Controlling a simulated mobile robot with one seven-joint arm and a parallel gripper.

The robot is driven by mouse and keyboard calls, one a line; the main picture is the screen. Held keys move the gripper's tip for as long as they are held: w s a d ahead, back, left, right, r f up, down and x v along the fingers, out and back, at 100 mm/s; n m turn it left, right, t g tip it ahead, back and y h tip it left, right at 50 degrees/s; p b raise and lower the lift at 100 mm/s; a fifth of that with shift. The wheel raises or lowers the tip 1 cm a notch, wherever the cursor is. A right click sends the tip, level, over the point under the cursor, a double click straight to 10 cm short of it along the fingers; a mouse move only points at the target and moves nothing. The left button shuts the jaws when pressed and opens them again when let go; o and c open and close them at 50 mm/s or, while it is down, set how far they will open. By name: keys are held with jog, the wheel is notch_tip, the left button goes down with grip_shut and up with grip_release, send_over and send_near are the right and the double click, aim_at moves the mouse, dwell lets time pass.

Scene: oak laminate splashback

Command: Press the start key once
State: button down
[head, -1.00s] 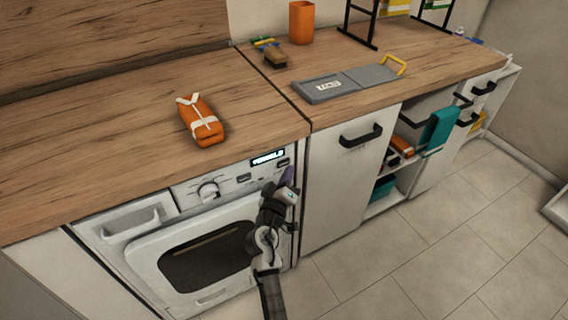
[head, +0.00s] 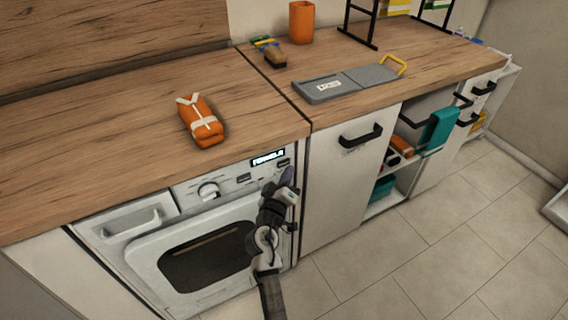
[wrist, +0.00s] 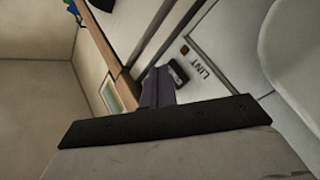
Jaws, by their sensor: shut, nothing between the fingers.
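The white washer-like machine (head: 140,250) has a control panel with a round knob (head: 208,190), a small lit display (head: 268,158) and dark keys. One dark key (head: 283,162) sits just below the display's right end; another key (head: 243,178) is further left. No start label is readable. My gripper (head: 287,174) is shut and empty, its purple fingertips in front of the panel's right end, just below the right key. In the wrist view the purple fingers (wrist: 156,88) appear beside a dark key (wrist: 178,73) near a "LINT" label (wrist: 200,72). I cannot tell whether they touch it.
The wooden worktop (head: 90,130) overhangs the panel. An orange pouch (head: 202,122) lies on it above the machine. A white cabinet with a dark handle (head: 360,136) stands to the right. The tiled floor in front is clear.

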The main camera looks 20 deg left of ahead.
jog(key=shift+w+a, duration=0.1)
jog(key=shift+w+a+b, duration=0.2)
jog(key=shift+a+b, duration=0.05)
jog(key=shift+b, duration=0.05)
jog(key=shift+w+a, duration=0.2)
jog(key=shift+a, duration=0.1)
dwell(0.8)
jog(key=shift+s+d, duration=0.1)
jog(key=shift+d, duration=0.05)
jog(key=shift+s+d, duration=0.4)
jog(key=shift+d, duration=0.1)
dwell(0.3)
jog(key=s+d, duration=0.1)
jog(key=d, duration=0.1)
jog(key=s+d, duration=0.2)
dwell(0.4)
jog(key=shift+r, duration=0.1)
dwell(0.5)
